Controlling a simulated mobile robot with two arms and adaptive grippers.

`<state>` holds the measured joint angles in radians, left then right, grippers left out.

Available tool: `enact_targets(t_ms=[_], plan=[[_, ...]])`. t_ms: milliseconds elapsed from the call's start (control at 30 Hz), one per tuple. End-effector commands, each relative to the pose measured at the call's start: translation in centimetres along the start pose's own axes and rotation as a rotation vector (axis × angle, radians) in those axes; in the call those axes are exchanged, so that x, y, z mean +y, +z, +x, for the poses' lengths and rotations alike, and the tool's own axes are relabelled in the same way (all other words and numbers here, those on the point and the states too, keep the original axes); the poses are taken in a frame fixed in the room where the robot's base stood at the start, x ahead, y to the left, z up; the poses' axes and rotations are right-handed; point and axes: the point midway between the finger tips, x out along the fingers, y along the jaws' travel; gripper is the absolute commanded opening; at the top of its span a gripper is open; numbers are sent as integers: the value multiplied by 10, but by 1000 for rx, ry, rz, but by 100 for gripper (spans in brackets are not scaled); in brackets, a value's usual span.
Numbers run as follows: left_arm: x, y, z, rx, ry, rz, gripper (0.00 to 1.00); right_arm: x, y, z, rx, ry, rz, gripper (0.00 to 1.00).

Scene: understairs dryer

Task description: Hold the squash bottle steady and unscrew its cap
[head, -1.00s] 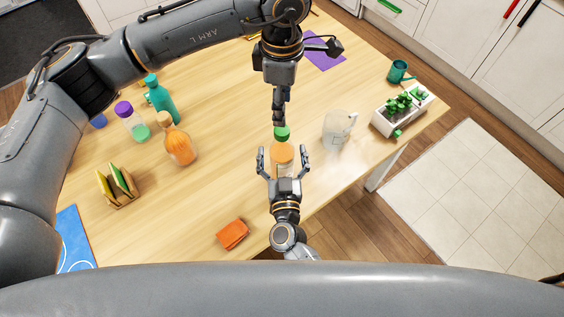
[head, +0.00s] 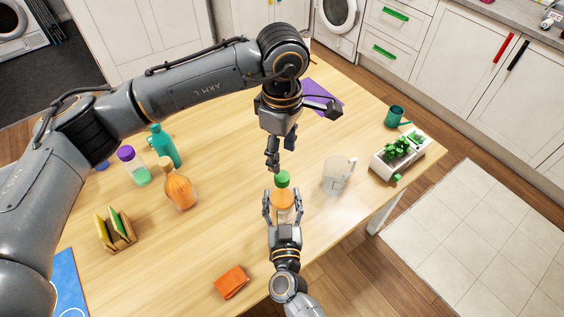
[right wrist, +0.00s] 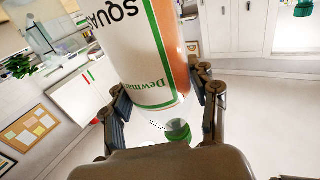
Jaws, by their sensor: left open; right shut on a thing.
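The squash bottle (head: 283,199) has orange contents and stands upright near the table's front edge in the head view. Its green cap (head: 283,179) sits at its top. My right gripper (head: 283,206) is shut on the bottle from the front, a finger on each side. The right wrist view shows the bottle's white "SQUA…" label (right wrist: 145,60) between the fingers. A green piece shows below it there; I cannot tell whether it is the cap. My left gripper (head: 281,153) is open and empty, pointing down just above the cap, its fingers spread.
A clear jug (head: 337,174) stands right of the bottle, with a white planter (head: 384,166) and teal watering can (head: 396,117) beyond. Left are an orange bottle (head: 179,191), purple-capped bottle (head: 133,166), teal bottle (head: 164,146) and sponge holder (head: 116,232). An orange cloth (head: 231,282) lies in front.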

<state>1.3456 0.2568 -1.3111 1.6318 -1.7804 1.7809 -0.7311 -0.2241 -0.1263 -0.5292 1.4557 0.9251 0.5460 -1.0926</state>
Motion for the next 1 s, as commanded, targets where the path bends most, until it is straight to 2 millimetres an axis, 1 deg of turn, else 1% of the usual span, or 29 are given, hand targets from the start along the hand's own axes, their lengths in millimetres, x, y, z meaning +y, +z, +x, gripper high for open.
enact_targets(t_ms=[100, 400, 600, 700, 800, 933, 1000], plan=[[0, 0, 0, 0, 0, 244, 52, 0, 0, 0, 0, 0, 0, 0], [0, 0, 0, 0, 0, 893, 52, 0, 0, 0, 1, 0, -1, 0], [1, 0, 0, -1, -1, 1292, 52, 0, 0, 0, 1, 0, -1, 0], [1, 0, 0, -1, -1, 1443, 52, 0, 0, 0, 1, 0, -1, 0], [1, 0, 0, -1, -1, 1549, 52, 0, 0, 0, 1, 1, -1, 0], [1, 0, 1, -2, -1, 1621, 52, 0, 0, 0, 1, 1, -1, 0], [1, 0, 5, -2, -2, 1636, 52, 0, 0, 0, 1, 1, -1, 0]])
